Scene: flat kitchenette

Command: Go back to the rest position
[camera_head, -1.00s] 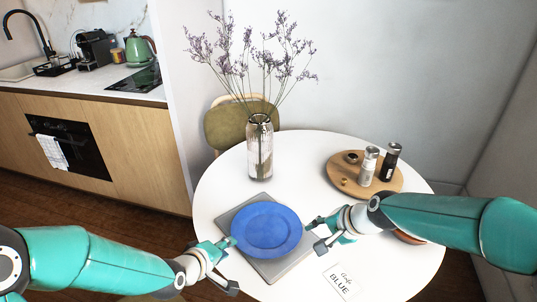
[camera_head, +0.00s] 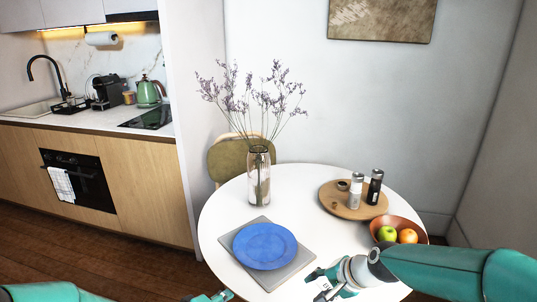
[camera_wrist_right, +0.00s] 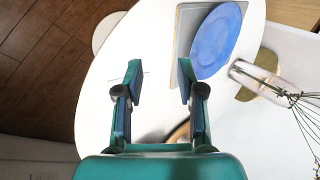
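My right gripper (camera_head: 318,284) is over the front right of the white table, just right of the grey mat. In the right wrist view its two fingers (camera_wrist_right: 160,82) are apart with nothing between them. My left gripper (camera_head: 222,296) barely shows at the bottom edge of the head view, left of the mat; most of it is cut off. A blue plate (camera_head: 265,246) lies flat on the square grey mat (camera_head: 300,262). The plate also shows in the right wrist view (camera_wrist_right: 215,42), apart from the fingers.
A glass vase (camera_head: 259,178) with tall dry flowers stands behind the plate. A round wooden board (camera_head: 335,203) holds two grinders. A brown bowl (camera_head: 412,226) with fruit is beside my right forearm. A green chair (camera_head: 228,162) stands behind the table (camera_head: 222,215).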

